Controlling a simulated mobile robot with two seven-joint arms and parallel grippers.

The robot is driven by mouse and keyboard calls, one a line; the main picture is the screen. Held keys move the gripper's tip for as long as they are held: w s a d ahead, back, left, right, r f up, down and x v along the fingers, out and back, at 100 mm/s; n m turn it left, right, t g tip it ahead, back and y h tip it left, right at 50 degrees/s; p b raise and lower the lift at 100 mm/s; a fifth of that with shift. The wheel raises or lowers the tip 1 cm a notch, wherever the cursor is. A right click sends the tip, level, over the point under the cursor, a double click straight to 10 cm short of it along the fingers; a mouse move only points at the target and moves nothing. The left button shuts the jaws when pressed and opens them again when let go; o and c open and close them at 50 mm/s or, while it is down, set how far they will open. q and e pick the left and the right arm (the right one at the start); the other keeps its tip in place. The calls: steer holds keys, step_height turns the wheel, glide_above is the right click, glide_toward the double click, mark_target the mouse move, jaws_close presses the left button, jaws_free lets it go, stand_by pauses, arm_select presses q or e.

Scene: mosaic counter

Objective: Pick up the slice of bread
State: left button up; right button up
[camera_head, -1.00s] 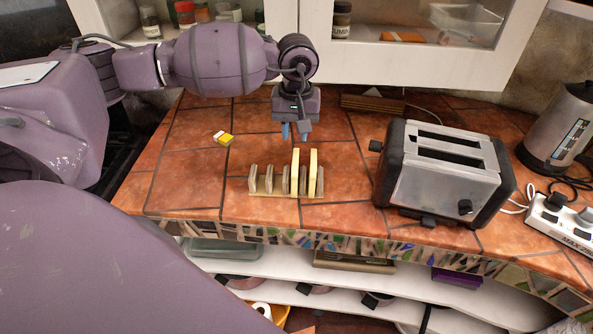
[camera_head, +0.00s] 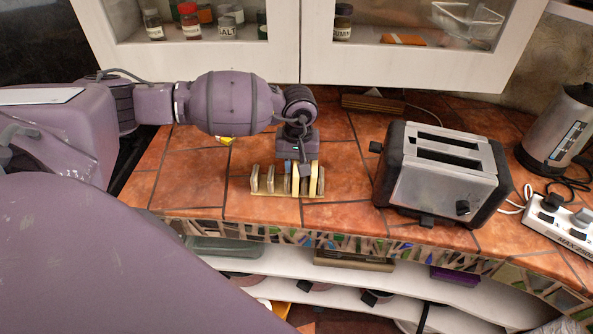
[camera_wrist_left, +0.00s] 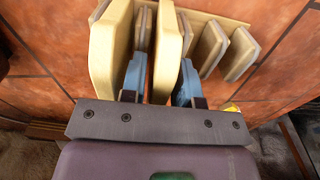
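Two pale yellow slices of bread stand upright in a wooden toast rack (camera_head: 270,192) on the tiled counter. My left gripper (camera_head: 296,171) has come down from above over the left slice (camera_head: 296,184). In the left wrist view, its two blue fingers (camera_wrist_left: 160,82) stand on either side of that slice (camera_wrist_left: 166,50), with a gap showing on the left side. The gripper looks open around it. The other slice (camera_head: 313,178) is outside the fingers; it also shows in the left wrist view (camera_wrist_left: 108,48). My right gripper is not in view.
A silver and black toaster (camera_head: 450,175) stands right of the rack, with a kettle (camera_head: 558,130) and a power strip (camera_head: 565,220) further right. A small yellow and white item (camera_head: 226,140) lies behind my left arm. White cabinets (camera_head: 400,68) bound the back.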

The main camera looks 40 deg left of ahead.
arm_select(q)
steer(key=shift+c, duration=0.3)
steer(key=c, duration=0.3)
steer(key=shift+c, duration=0.2)
steer(key=shift+r, duration=0.2)
